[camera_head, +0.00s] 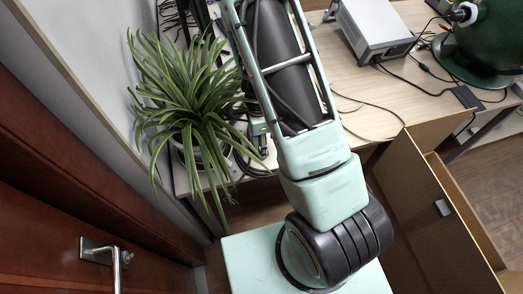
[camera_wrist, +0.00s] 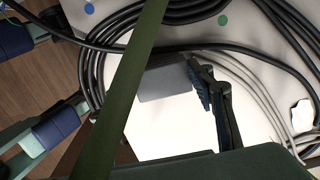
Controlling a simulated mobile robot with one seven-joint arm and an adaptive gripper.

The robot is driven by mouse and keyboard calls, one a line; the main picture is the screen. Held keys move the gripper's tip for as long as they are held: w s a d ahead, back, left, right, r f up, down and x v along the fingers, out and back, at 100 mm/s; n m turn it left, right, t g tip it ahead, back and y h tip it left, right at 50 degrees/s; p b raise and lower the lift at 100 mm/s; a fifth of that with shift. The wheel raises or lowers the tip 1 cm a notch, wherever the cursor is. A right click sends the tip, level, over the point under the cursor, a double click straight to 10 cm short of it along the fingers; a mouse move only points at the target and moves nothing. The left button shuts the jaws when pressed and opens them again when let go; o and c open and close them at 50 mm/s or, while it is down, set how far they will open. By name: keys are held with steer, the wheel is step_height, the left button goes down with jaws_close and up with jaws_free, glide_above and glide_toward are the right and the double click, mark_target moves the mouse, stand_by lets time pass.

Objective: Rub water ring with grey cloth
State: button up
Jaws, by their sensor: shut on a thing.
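My gripper (camera_wrist: 197,85) shows in the wrist view as one dark jointed finger; the other finger is not clearly visible. The finger's inner pad touches a flat grey piece, seemingly the grey cloth (camera_wrist: 165,84), and my gripper is shut on it. A green leaf hides the cloth's left side. Below the cloth in the picture is a bright white surface (camera_wrist: 175,130). I cannot make out a water ring in either view.
A spiky potted plant (camera_head: 190,105) stands left of my arm; a long leaf (camera_wrist: 125,90) crosses the wrist view. Thick black cables (camera_wrist: 95,60) coil around the cloth. A grey instrument box (camera_head: 372,30) and dark green round apparatus (camera_head: 485,45) stand on the desk (camera_head: 345,85).

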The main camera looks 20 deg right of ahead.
steer(key=shift+w, duration=0.25)
steer(key=shift+s, duration=0.15)
steer(key=shift+s+f+b, duration=0.1)
steer(key=shift+s+b, duration=0.7)
steer(key=shift+s, duration=1.05)
steer(key=shift+w, duration=0.1)
steer(key=shift+o, duration=0.2)
steer(key=shift+w+f+p, duration=0.15)
steer(key=shift+w+p, duration=0.45)
steer(key=shift+w, duration=1.2)
steer(key=shift+c, duration=0.2)
steer(key=shift+s+r+b, duration=0.2)
steer(key=shift+s+b, duration=0.25)
steer(key=shift+s, duration=1.4)
